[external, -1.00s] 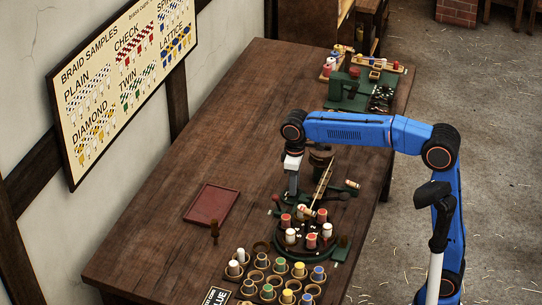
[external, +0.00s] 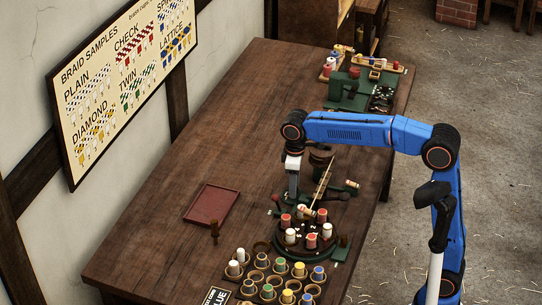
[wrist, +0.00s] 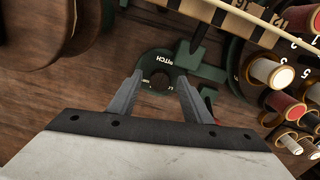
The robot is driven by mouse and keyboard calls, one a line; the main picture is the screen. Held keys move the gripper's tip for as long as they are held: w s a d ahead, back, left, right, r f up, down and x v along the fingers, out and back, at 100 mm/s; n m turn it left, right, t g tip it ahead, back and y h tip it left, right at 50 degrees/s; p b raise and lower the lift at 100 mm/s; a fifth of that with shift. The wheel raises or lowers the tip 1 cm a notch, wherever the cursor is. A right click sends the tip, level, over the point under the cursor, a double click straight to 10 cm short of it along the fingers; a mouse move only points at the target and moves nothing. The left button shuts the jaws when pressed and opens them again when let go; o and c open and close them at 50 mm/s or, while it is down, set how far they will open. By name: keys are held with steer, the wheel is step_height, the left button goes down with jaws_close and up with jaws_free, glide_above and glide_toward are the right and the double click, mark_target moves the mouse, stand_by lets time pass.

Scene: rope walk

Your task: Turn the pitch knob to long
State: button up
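The green pitch plate (wrist: 185,70), lettered PITCH, lies on the bench ahead of my gripper in the wrist view. Its rounded end has a dark round centre, which I cannot make out clearly as the knob; part of an L mark shows beside it. My gripper (wrist: 160,80) has its two grey fingers apart, one on either side of this rounded end, with nothing seen held between them. I cannot tell the knob's setting. In the external view my gripper (external: 292,194) points down at the left side of the braiding stand; the knob is too small to tell there.
The round braiding stand (external: 291,253) carries red and white bobbins close to my gripper. A pale ruled stick (wrist: 235,20) crosses the top of the wrist view. A tray of bobbin cups (external: 275,278) stands in front; a red tray (external: 211,205) lies left. The bench's left middle is clear.

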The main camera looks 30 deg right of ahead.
step_height(320, 180, up, 17)
steer(key=shift+r, duration=0.2)
stand_by(0.5)
steer(key=shift+s, duration=0.1)
steer(key=s+d+f+m+t, duration=0.1)
steer(key=s+d+f+m, duration=0.1)
steer(key=d, duration=0.6)
steer(key=s+d+f+m+y, duration=0.1)
steer(key=s+d+f, duration=0.15)
steer(key=d, duration=0.55)
steer(key=s+d+f+m+t, duration=0.1)
steer(key=d+f+m, duration=0.1)
steer(key=d, duration=0.7)
steer(key=s+d+f+m+t, duration=0.1)
steer(key=s+d+f+m, duration=0.2)
steer(key=s+d+f, duration=0.5)
steer(key=s+d+f+m+t, duration=0.1)
steer(key=s+d+f+m, duration=0.1)
steer(key=s+d+f, duration=0.6)
step_height(320, 180, down, 5)
steer(key=shift+s+d+f+m+t+h, duration=0.1)
steer(key=shift+s+d+m+t+h, duration=0.25)
steer(key=shift+s, duration=0.3)
